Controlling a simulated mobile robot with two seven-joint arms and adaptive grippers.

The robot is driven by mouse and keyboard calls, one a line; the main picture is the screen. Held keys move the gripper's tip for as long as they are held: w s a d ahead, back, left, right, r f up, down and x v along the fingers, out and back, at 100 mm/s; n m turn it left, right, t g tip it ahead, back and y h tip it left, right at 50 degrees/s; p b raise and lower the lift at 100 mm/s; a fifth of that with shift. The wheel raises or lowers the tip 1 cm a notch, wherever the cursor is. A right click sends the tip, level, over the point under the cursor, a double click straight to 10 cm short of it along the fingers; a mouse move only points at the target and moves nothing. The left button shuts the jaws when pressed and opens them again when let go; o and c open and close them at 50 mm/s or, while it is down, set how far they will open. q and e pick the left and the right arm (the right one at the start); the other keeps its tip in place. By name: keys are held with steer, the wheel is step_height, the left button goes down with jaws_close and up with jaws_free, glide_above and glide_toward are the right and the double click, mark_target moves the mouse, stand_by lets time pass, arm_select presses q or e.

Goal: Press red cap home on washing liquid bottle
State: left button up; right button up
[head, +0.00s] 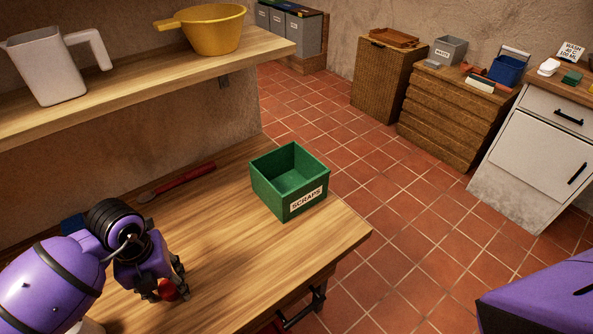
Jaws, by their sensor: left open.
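My left gripper (170,292) points down over the wooden worktop near its front left part. Its fingers are open around or right beside a small red thing (168,288), which looks like the red cap. I cannot tell whether the fingers touch it. No washing liquid bottle can be made out; the gripper and arm cover the area around and below the red thing. My right gripper is out of the picture.
A green SCRAPS box (278,203) stands on the worktop (255,265), right of my gripper. A red-handled tool (180,183) lies near the wall. A shelf (130,88) above holds a white jug (47,70) and a yellow colander (214,30). The worktop's middle is clear.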

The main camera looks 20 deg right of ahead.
arm_select(q)
steer(key=shift+c, duration=0.5)
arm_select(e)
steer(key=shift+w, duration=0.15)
arm_select(q)
steer(key=c, duration=1)
steer(key=shift+o, duration=0.2)
steer(key=shift+r, duration=0.2)
steer(key=shift+r, duration=0.6)
steer(key=s+a+r, duration=0.3)
steer(key=s+r, duration=0.8)
steer(key=s, duration=0.2)
steer(key=shift+s+a+r, duration=0.2)
steer(key=shift+s+r, duration=0.1)
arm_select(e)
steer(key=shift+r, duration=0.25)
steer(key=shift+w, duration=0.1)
